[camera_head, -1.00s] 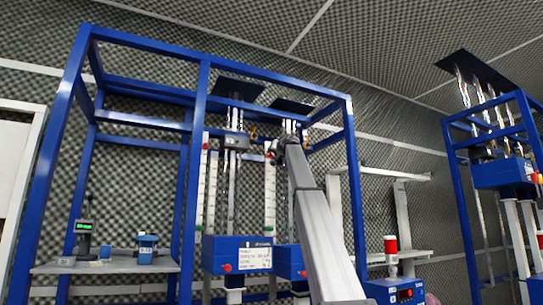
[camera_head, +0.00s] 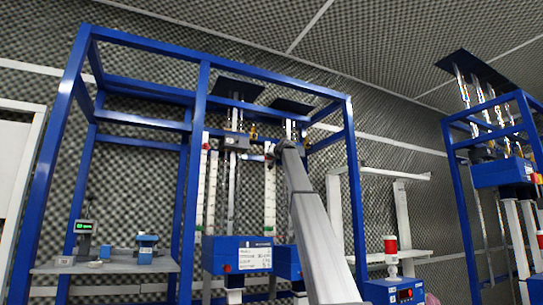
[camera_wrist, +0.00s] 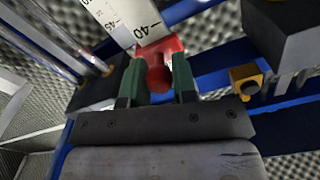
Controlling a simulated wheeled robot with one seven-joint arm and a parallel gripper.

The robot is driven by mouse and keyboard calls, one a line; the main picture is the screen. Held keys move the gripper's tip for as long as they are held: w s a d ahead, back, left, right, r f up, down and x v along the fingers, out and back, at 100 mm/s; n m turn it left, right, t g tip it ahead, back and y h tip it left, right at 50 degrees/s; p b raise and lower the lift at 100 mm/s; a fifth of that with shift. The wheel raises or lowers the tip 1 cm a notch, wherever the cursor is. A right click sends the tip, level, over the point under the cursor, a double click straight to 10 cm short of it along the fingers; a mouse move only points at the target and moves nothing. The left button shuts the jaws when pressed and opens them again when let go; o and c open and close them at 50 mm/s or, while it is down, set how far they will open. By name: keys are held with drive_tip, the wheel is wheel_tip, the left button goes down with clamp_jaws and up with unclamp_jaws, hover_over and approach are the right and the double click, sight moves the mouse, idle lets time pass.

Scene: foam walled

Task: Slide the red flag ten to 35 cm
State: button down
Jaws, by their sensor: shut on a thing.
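The red flag (camera_wrist: 158,75) is in the middle of the wrist view, on the edge of a white scale (camera_wrist: 110,18) with black marks. The number 40 is printed on the scale beside the flag, and 45 shows farther up and left. My gripper (camera_wrist: 157,80) has green fingers on both sides of the flag's red knob and is shut on it. In the head view my gripper (camera_head: 274,153) is at the upper part of the right-hand white scale (camera_head: 270,195). The flag is small and hard to make out there.
A blue frame (camera_head: 200,150) surrounds the scales. A second white scale (camera_head: 212,190) stands to the left, and a blue box (camera_head: 236,254) sits low in front. In the wrist view, metal rods (camera_wrist: 65,40) and a brass-coloured block (camera_wrist: 245,78) are close to my gripper.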

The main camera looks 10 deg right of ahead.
wheel_tip(320, 180, down, 9)
drive_tip(key=shift+r, duration=0.1)
drive_tip(key=c, duration=0.9)
unclamp_jaws()
drive_tip(key=v, duration=1.1)
drive_tip(key=shift+w, duration=0.1)
